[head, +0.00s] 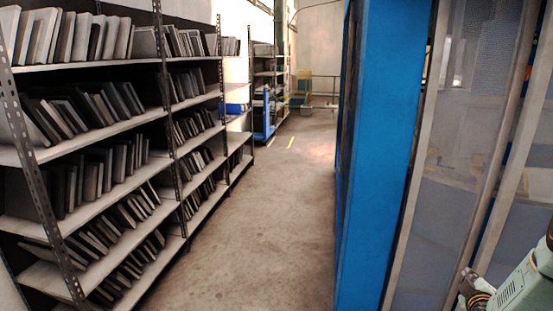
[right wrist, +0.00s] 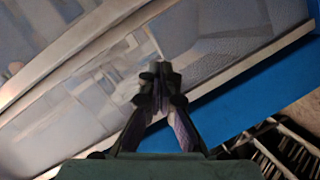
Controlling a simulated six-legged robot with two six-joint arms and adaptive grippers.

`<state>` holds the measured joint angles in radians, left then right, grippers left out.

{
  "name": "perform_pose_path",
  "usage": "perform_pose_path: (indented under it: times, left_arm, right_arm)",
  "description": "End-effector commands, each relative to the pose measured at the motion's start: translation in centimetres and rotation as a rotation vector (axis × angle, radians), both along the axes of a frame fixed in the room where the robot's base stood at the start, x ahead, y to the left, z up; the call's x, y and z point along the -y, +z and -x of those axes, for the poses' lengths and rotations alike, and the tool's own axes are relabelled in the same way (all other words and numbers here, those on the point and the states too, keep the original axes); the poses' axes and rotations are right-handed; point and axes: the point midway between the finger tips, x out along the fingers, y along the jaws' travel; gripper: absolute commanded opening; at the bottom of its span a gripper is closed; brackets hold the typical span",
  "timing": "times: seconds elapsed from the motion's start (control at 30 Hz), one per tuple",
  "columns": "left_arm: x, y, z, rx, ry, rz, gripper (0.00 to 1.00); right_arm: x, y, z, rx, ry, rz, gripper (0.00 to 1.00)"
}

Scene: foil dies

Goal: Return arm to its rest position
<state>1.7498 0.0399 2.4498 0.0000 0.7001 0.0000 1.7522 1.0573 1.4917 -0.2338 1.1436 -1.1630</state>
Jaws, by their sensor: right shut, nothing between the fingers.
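My right arm (head: 520,285), pale green, shows at the lower right corner of the head view. My right gripper (head: 468,284) is at its end, small and partly cut off by the bottom edge, in front of the glazed panel. In the right wrist view, my right gripper (right wrist: 160,72) shows dark fingers with their tips together and nothing between them. It is seen against the grey translucent panel (right wrist: 215,75), and I cannot tell the gap between them. My left gripper is in neither view.
Shelves (head: 95,150) full of upright dark plates line the left. A blue post (head: 385,150) and framed translucent panels (head: 455,140) stand close on the right, beside my right arm. The concrete aisle (head: 255,210) between them is clear, with more racks (head: 270,85) farther back.

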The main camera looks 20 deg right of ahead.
Motion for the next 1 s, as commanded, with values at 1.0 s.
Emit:
perform_pose_path:
  times: [1.0]
  left_arm:
    - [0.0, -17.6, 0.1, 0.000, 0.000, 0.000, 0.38]
  right_arm:
    - [-46.4, -28.3, 22.3, -0.660, -0.347, -1.191, 0.00]
